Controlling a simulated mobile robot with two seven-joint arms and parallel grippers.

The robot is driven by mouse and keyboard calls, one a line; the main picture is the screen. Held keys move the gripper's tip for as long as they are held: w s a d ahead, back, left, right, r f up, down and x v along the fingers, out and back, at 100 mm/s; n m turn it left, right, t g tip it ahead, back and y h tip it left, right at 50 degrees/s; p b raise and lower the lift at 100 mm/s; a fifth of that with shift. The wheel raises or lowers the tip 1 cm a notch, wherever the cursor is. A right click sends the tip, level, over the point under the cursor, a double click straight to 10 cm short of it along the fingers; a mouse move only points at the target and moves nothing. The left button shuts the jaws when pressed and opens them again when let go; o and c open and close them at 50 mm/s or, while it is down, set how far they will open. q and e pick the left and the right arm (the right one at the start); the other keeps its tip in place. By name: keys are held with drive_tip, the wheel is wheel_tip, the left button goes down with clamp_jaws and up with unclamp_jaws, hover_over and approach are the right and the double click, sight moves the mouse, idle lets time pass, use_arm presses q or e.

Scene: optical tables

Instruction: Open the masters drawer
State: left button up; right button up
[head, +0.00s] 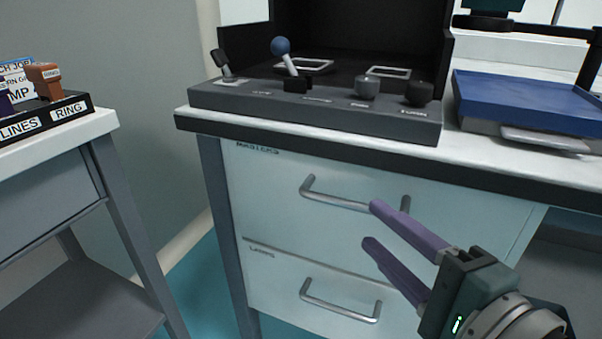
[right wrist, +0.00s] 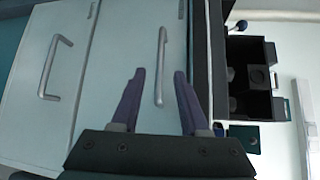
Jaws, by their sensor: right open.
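The masters drawer (head: 270,183) is the upper drawer under the bench top, labelled MASTERS, and it looks shut. Its silver bar handle (head: 335,201) is partly hidden at the right by my right gripper (head: 372,225). The gripper is open and empty, with purple fingers pointing at the drawer front near the handle's right end. In the right wrist view the same handle (right wrist: 161,65) stands between and beyond the open fingertips (right wrist: 160,73); I cannot tell any contact. My left gripper is not in view.
Below is the lamps drawer (head: 270,275) with its own handle (head: 340,306). A control box (head: 320,118) with knobs and a blue-topped lever sits on the bench, beside a blue tray (head: 530,103). A side table (head: 60,150) with stamps stands left, across a floor gap.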

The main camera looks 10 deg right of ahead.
sight(352, 207)
drive_tip(key=b+x, duration=0.2)
drive_tip(key=x, duration=0.5)
drive_tip(key=shift+w, duration=0.15)
drive_tip(key=c, duration=0.4)
clamp_jaws()
idle(0.8)
